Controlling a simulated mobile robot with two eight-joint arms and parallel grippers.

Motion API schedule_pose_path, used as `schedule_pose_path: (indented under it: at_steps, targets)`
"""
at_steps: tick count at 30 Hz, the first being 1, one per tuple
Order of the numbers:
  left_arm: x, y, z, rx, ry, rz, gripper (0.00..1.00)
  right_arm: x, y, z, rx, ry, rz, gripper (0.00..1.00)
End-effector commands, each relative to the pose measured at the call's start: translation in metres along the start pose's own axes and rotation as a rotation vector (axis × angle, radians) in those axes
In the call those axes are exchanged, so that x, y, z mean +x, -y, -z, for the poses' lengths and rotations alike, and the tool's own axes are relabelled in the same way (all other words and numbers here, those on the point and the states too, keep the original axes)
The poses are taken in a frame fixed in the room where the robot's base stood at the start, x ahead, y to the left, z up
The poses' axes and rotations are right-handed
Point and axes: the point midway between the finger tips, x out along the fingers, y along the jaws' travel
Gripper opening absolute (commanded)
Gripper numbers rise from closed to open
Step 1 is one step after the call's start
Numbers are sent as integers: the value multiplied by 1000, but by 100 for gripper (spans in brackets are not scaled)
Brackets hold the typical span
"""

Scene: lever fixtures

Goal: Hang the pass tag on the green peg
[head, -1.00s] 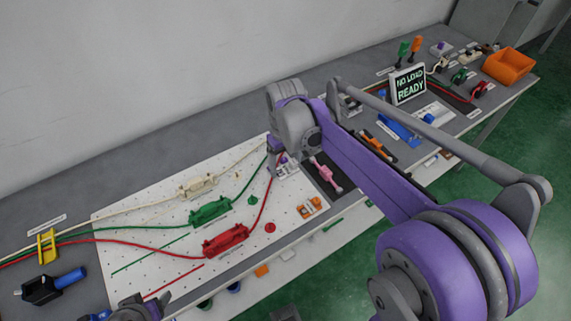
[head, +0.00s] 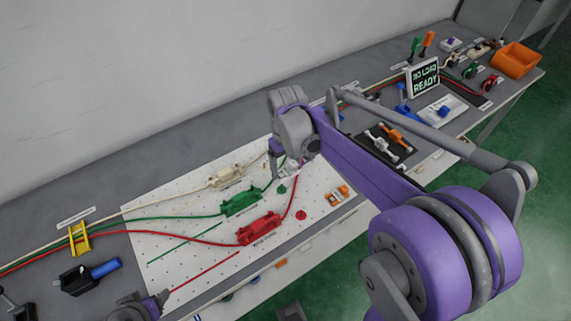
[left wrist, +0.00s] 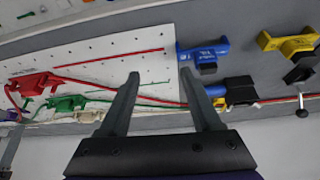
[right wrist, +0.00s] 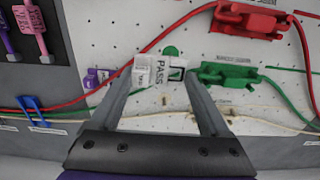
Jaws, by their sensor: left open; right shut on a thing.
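The white pass tag (right wrist: 160,72) is between the fingertips of my right gripper (right wrist: 163,77), its "PASS" lettering turned sideways in the right wrist view. In the head view my right gripper (head: 283,165) is over the far right part of the white perforated board. A round green piece, probably the green peg (right wrist: 170,51), shows just beyond the tag, partly hidden by it; it also shows in the head view (head: 282,189). I cannot tell whether tag and peg touch. My left gripper (left wrist: 166,98) is open and empty over the board's other end.
Green (head: 241,201), red (head: 259,229) and cream (head: 227,177) cable blocks sit on the board (head: 190,245). A red round piece (head: 301,215) lies right of them. A yellow holder (head: 78,238) and a blue-handled tool (head: 92,274) are at left.

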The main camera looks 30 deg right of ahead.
Motion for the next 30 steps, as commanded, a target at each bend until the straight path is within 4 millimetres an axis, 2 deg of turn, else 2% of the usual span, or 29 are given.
schedule_pose_path:
  at_steps: [8,21,30]
  targets:
    - [2,0,-2,0,1,0,65,3,0,0,-1,1,2,28]
    - [18,0,-14,0,9,0,65,30,0,0,-1,1,2,28]
    - [18,0,-14,0,9,0,65,30,0,0,-1,0,2,28]
